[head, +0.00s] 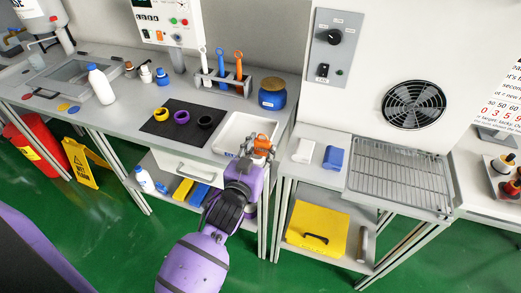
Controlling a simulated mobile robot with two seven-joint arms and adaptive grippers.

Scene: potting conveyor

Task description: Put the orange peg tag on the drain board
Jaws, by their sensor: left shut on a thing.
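My left gripper (262,151) is at the front right corner of the white tray (229,145) on the middle bench. It is shut on a small orange piece (263,140), which looks like the orange peg tag; the fingers hide part of it. I cannot tell whether the piece touches the tray. A metal wire rack (400,178), which may be the drain board, lies on the right-hand bench below a round fan. It looks bare. My right gripper is not in view.
A white block (303,151) and a blue block (333,158) lie between the tray and the wire rack. A gap separates the two benches. Behind the tray stand a blue jar (272,97) and a tool rack (222,85). A black mat (170,136) holds several rings.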

